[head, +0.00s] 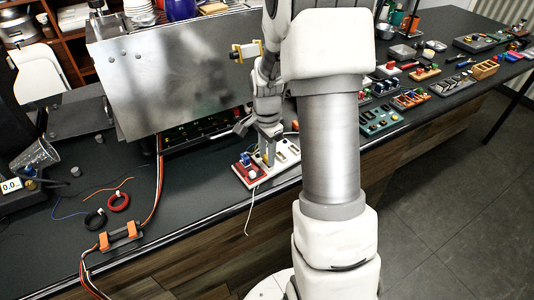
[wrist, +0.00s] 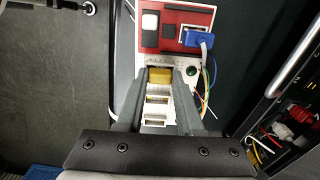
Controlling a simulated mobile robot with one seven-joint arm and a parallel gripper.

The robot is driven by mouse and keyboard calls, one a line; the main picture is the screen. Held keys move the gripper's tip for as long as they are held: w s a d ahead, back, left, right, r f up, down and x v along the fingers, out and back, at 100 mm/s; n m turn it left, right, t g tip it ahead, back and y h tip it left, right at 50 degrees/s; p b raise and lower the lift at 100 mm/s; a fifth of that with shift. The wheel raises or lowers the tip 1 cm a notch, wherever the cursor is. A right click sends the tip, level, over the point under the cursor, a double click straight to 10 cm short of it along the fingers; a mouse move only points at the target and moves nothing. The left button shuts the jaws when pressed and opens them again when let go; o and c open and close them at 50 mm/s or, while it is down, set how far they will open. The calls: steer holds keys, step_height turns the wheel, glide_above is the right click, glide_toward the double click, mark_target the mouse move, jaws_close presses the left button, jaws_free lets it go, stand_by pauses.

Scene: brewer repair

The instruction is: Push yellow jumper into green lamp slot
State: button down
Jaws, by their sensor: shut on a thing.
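The yellow jumper (wrist: 158,77) shows between the two fingers of my gripper (wrist: 159,84) in the wrist view. The fingers are shut on it, over the white part of the board (wrist: 152,126). Pale slots lie in a row between the fingers; the jumper is at the end nearest the red panel. A small round dark-green lamp (wrist: 192,71) sits just right of the right finger. I cannot tell how deep the jumper sits or whether it is in the lamp's slot. In the head view my gripper (head: 268,158) points down at the board; the jumper is hidden there.
The red panel (wrist: 173,14) carries a blue plug (wrist: 199,37) with coloured wires running past the lamp. A large metal housing (head: 175,75) stands behind the board. Several other small boards crowd the counter to the right. Red and black rings (head: 118,202) lie to the left.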

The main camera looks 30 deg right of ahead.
steer(key=shift+c, duration=2.3)
jaws_free()
steer(key=shift+r, duration=0.1)
step_height(320, 180, up, 17)
steer(key=shift+r+p, duration=0.15)
steer(key=shift+p, duration=0.3)
steer(key=s+a+r+n+t, duration=0.2)
steer(key=s+a+n, duration=0.4)
steer(key=s+n, duration=0.2)
steer(key=s+a+r+n+t, duration=0.3)
steer(key=s+a+n, duration=0.3)
steer(key=s+n, duration=0.2)
steer(key=shift+s+r+t, duration=0.3)
steer(key=shift+s, duration=1.05)
